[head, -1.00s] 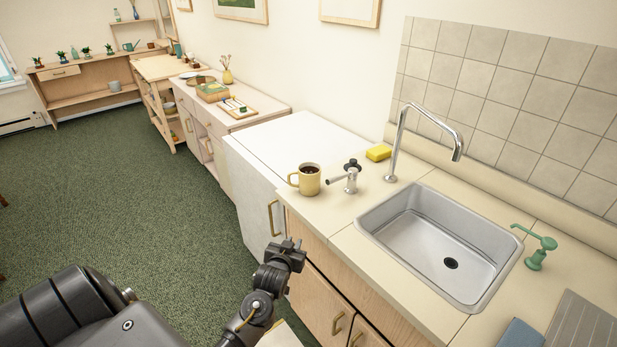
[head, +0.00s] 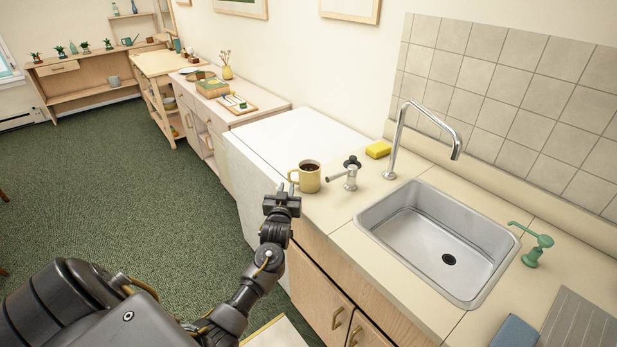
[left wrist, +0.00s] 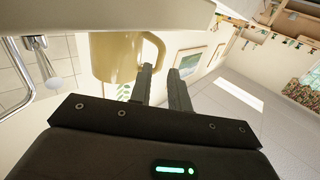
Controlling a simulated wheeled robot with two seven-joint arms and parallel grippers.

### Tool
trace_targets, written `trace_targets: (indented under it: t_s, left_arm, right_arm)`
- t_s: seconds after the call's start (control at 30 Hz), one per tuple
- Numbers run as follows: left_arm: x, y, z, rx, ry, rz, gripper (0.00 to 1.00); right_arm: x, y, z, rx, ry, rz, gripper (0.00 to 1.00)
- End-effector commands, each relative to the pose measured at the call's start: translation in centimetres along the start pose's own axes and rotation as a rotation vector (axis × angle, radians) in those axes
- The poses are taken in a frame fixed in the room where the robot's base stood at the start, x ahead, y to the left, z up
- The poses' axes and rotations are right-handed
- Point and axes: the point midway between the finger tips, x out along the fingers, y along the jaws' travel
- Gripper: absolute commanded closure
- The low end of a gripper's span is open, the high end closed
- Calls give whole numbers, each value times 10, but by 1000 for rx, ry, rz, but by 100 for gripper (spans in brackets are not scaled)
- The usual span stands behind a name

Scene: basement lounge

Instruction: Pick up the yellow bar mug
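The yellow bar mug (head: 310,179) stands upright on the counter left of the sink, with dark liquid in it. Its handle points left, toward my left gripper. My left gripper (head: 283,190) is at the counter's front edge, just short of the handle. In the left wrist view the mug (left wrist: 112,58) and its handle show just beyond the fingers of my left gripper (left wrist: 160,70). A gap shows between the fingers, with nothing held in it. Whether a finger touches the handle I cannot tell. My right gripper is not in view.
A metal dispenser tap (head: 347,177) stands close to the right of the mug. A yellow sponge (head: 378,150), the tall faucet (head: 397,140) and the sink (head: 425,240) lie further right. The white top (head: 290,140) behind the mug is clear.

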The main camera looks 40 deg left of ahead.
Motion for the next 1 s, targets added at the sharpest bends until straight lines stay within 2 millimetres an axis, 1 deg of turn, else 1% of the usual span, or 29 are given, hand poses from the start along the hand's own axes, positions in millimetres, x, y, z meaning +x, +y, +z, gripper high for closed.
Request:
trace_targets:
  t_s: [0.03,0.1,0.27,0.37,0.53,0.7,0.8,1.0]
  left_arm:
    - [6,0,-1,1,-1,0,82]
    - [12,0,0,1,-2,-1,82]
    - [15,0,0,0,-1,0,82]
    - [21,-1,-3,1,-1,-1,82]
    - [45,-1,-10,1,-2,0,82]
    - [62,-1,-7,2,-2,0,82]
    - [66,-1,-6,1,-1,0,82]
    - [67,-1,-6,1,-1,0,82]
  right_arm:
    - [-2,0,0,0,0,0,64]
    - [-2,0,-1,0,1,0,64]
    - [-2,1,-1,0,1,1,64]
    - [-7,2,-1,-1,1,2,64]
    - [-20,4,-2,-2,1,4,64]
    - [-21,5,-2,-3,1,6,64]
    - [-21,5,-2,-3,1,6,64]
    - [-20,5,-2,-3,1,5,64]
